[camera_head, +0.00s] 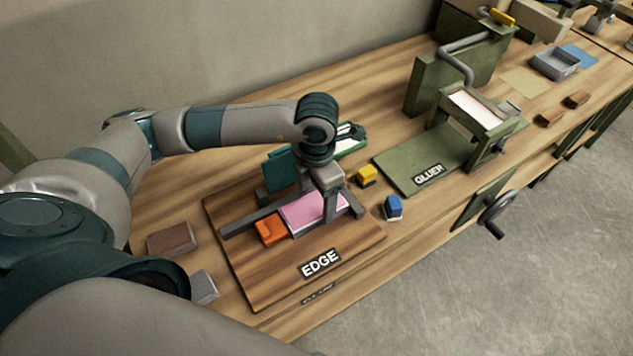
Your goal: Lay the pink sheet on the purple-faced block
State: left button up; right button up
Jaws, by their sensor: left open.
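The pink sheet (303,214) lies flat on the wooden board marked EDGE, beside an orange block (269,230). My left gripper (343,208) is open and points down over the right end of the pink sheet. Its fingers hide part of the sheet, and I cannot tell whether they touch it. I see no purple face on any block. It may be hidden under the sheet or behind the gripper. My right gripper is not in view.
The EDGE board (355,238) has dark rails around the sheet. A yellow block (367,174) and a blue block (393,209) stand to its right. The green GLUER machine (403,172) is farther right. A brown block (171,239) and a grey block (204,287) lie left.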

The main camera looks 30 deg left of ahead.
aim_at(317, 204)
pick_arm(q)
jog(key=shift+r, duration=0.15)
jog(key=shift+r+b, duration=0.3)
notch_tip(317, 204, up, 11)
jog(key=b, duration=0.4)
jog(key=shift+r, duration=0.15)
jog(key=shift+s, duration=0.1)
dwell(0.3)
